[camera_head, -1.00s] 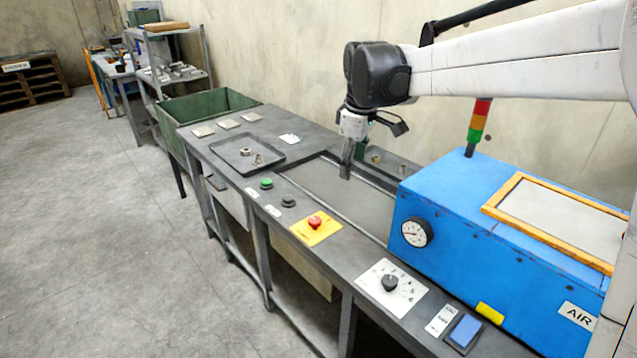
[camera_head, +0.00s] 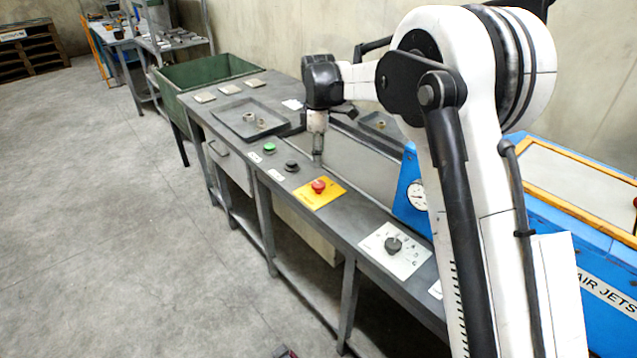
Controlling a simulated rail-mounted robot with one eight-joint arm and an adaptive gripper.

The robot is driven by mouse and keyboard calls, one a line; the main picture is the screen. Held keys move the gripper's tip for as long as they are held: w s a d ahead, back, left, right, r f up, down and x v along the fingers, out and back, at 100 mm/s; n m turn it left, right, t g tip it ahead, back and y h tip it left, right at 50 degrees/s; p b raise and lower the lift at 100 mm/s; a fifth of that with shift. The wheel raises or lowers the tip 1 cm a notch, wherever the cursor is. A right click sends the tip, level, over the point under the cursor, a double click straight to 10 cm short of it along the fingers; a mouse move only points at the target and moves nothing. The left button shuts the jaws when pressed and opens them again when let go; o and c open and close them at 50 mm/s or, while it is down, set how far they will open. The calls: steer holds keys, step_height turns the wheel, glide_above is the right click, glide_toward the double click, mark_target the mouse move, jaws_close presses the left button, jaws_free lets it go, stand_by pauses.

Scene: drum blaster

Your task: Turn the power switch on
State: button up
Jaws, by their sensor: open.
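The front edge of the grey machine bench (camera_head: 350,220) carries several controls. I see a green button (camera_head: 270,148), a black button (camera_head: 291,165), a red mushroom button (camera_head: 318,186) on a yellow plate, and a black rotary knob (camera_head: 393,244) on a white scale plate. I cannot tell which control is the power switch. The blue rocker seen earlier near the right end is now hidden behind my arm. My gripper (camera_head: 318,160) is open and points down above the bench, just behind the black and red buttons, apparently touching nothing.
A blue machine housing (camera_head: 600,270) with a round gauge (camera_head: 417,196) stands at right, partly hidden by my arm. A shallow tray (camera_head: 228,122) with metal parts lies on the bench's far end. A green bin (camera_head: 212,83) stands beyond. The floor at left is clear.

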mark_target(319, 183)
step_height(319, 183, down, 10)
steer(key=shift+f+b, duration=0.25)
steer(key=shift+b, duration=0.15)
steer(key=c, duration=1.1)
steer(key=shift+c, duration=0.2)
